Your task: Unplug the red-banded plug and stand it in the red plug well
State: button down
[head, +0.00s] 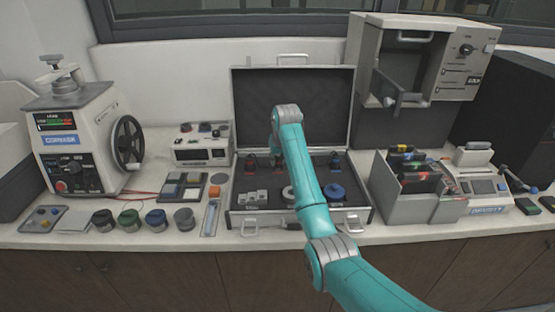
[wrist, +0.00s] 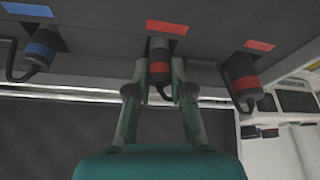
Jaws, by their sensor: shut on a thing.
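My gripper (wrist: 159,88) is shut on a dark plug with a red band (wrist: 159,68), one finger on each side of it. The plug's far end meets the dark case floor beside a red label (wrist: 167,27); I cannot tell whether it is fully seated. A second red-banded plug (wrist: 243,82) stands to the right in the wrist view, beside another red label (wrist: 259,45). A blue-banded plug (wrist: 37,51) stands at the left, near a blue label. In the head view my arm reaches into the open case (head: 298,110) and mostly hides the gripper and held plug.
The case floor also holds grey blocks (head: 256,196), a white ring and a blue spool (head: 334,191). The case lid stands upright behind. A grey box with coloured items (head: 412,190) stands close on the right. A keypad tray (head: 182,188) and orange-topped strip lie left.

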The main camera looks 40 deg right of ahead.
jog(key=shift+f, duration=0.3)
dwell(0.4)
jog(key=shift+c, duration=1.9)
grip_release()
jog(key=shift+r, duration=3.8)
